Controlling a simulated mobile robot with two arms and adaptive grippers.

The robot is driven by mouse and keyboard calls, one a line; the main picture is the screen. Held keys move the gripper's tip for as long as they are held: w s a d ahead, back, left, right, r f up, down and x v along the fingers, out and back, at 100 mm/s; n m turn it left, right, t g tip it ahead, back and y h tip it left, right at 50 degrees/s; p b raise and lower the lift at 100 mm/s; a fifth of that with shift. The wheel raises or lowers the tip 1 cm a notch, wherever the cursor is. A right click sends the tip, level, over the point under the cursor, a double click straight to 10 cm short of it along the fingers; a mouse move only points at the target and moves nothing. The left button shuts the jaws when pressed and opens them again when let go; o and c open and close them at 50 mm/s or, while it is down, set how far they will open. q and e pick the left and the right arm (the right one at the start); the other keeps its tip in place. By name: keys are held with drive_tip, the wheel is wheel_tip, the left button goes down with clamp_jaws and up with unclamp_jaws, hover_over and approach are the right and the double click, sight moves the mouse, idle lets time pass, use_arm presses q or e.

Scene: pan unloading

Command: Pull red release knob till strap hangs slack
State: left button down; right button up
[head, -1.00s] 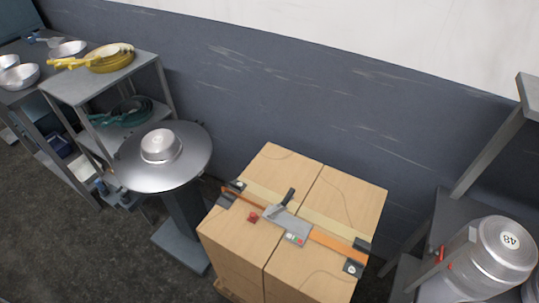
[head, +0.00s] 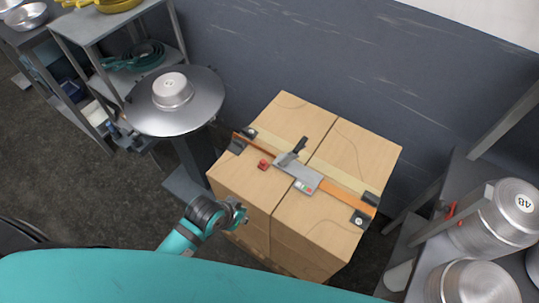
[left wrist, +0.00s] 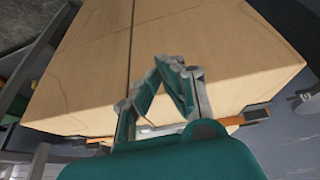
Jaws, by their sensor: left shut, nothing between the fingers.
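The red release knob (head: 263,164) sits on the near side of a grey metal buckle (head: 299,175) with a black lever. The buckle is on an orange strap (head: 345,193) that lies flat across the tops of the wooden-brown cartons (head: 237,183). Black corner pieces sit at both strap ends. My left gripper (head: 241,212) is in front of the cartons' near left side, below and apart from the knob. In the left wrist view its fingertips (left wrist: 166,68) are together with nothing between them, and carton faces (left wrist: 85,60) fill the background. My right gripper is not in view.
A round metal stand (head: 205,105) with a silver pan (head: 172,90) is left of the cartons. A grey shelf (head: 88,25) with pans stands farther left. At right, a rack holds large silver pots (head: 497,215). Dark floor is clear at front left.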

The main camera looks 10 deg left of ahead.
use_arm(q)
drive_tip(key=w+d+r+m+h, duration=0.1)
drive_tip(key=w+r, duration=0.1)
drive_tip(key=w, duration=0.1)
drive_tip(key=w+d+r+m+h, duration=0.1)
drive_tip(key=w+d+r, duration=0.1)
drive_tip(key=w, duration=0.1)
drive_tip(key=w+d+r+m+t+h, duration=0.1)
drive_tip(key=w+d+r, duration=0.1)
drive_tip(key=w, duration=0.1)
drive_tip(key=shift+w+d+r+m, duration=0.1)
drive_tip(key=shift+w+r+m, duration=0.2)
drive_tip(key=shift+m, duration=0.1)
drive_tip(key=w+r+m+h, duration=0.1)
drive_tip(key=w+r+m, duration=0.1)
drive_tip(key=w+r, duration=0.15)
hover_over(269, 165)
drive_tip(key=w+d, duration=0.3)
drive_tip(key=f, duration=0.4)
drive_tip(key=shift+a+f, duration=0.2)
drive_tip(key=shift+f+p, duration=0.35)
drive_tip(key=shift+p, duration=0.1)
drive_tip(key=shift+s+a+f+p, duration=0.2)
drive_tip(key=shift+s+a+p, duration=0.35)
drive_tip(key=shift+s+a, duration=0.35)
drive_tip(key=shift+s+a+f, duration=0.15)
drive_tip(key=shift+s+a, duration=0.25)
drive_tip(key=shift+a, duration=0.05)
drive_tip(key=shift+w+f, duration=0.1)
